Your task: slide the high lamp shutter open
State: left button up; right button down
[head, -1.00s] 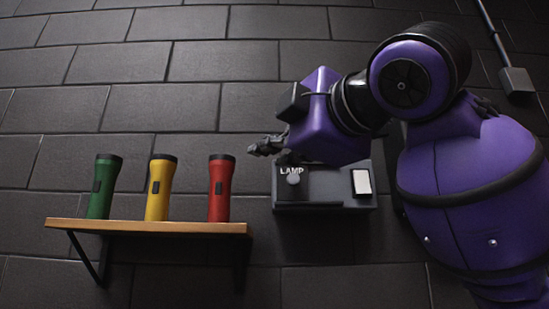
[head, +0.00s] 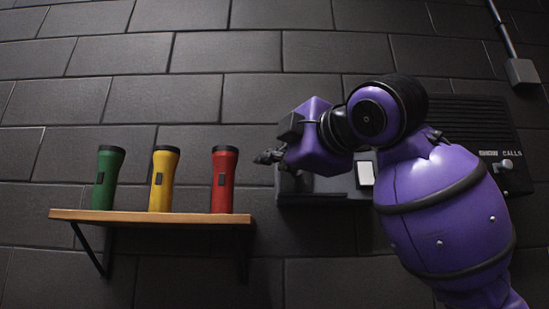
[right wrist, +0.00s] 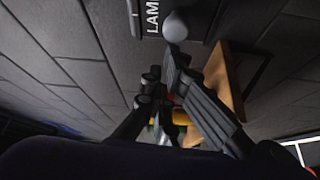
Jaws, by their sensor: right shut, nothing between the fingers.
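The dark lamp box (head: 325,200) is on the wall right of the shelf, largely covered by my right arm in the head view. A white panel (head: 365,173) shows at its right part. The right wrist view shows the LAMP label (right wrist: 152,18) and a round grey knob (right wrist: 175,27) beside it. My left gripper is out of view.
A wooden shelf (head: 150,217) left of the box holds a green flashlight (head: 107,180), a yellow one (head: 163,180) and a red one (head: 224,180). A dark SHOW CALLS panel (head: 480,115) with a knob (head: 506,164) is behind my arm at right.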

jog(key=d, duration=0.7)
jog(key=v, duration=1.2)
jog(key=shift+s+a, duration=0.1)
jog(key=shift+a, duration=0.05)
